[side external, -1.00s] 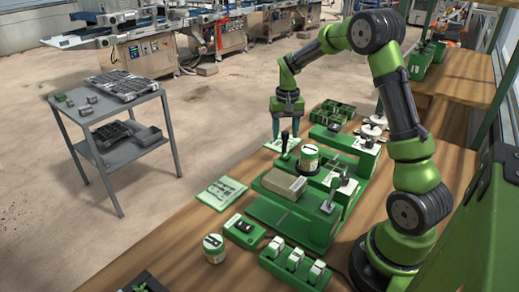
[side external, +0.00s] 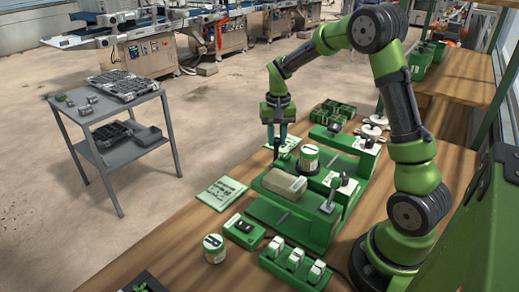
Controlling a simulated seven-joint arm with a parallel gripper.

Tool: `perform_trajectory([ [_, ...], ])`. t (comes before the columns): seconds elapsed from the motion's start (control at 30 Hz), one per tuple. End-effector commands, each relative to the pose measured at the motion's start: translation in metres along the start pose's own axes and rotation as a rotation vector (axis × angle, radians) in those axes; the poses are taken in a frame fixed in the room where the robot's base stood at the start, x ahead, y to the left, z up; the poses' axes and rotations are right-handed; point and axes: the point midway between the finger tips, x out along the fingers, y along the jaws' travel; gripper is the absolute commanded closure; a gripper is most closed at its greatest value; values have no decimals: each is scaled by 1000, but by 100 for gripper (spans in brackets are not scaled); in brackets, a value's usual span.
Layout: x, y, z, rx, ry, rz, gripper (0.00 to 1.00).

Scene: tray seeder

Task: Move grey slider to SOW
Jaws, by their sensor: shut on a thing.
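The green seeder (side external: 265,212) lies on the wooden bench with a grey-beige block (side external: 285,183) on its top. My gripper (side external: 277,155) points down at the far left end of the seeder, just beyond this block. It is shut on a dark upright handle (side external: 276,152), mostly hidden between the fingers. Small grey levers (side external: 327,205) stand on the seeder's right side. I cannot tell for certain which part is the grey slider, and no SOW label is readable at this size.
A round labelled jar (side external: 309,160) stands right of my gripper. A second jar (side external: 213,248), a green switch box (side external: 244,232) and a block with several white switches (side external: 295,260) are in front. A printed card (side external: 221,192) lies left. Green compartment trays (side external: 333,112) are behind.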

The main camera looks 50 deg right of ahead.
Motion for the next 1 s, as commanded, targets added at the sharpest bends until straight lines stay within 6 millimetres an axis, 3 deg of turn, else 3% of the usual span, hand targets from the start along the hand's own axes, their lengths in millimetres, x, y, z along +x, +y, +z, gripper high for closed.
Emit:
perform_trajectory([
  [0.03,-1,-13,11,-8,1,-4,100],
  [0.2,-1,-34,33,-4,0,-4,100],
  [0.57,-1,-38,37,1,3,-4,100],
  [0.6,-1,-38,37,1,3,-4,73],
  [0.77,-1,-38,37,1,2,-3,48],
  [1.0,0,-38,37,0,1,-2,48],
])
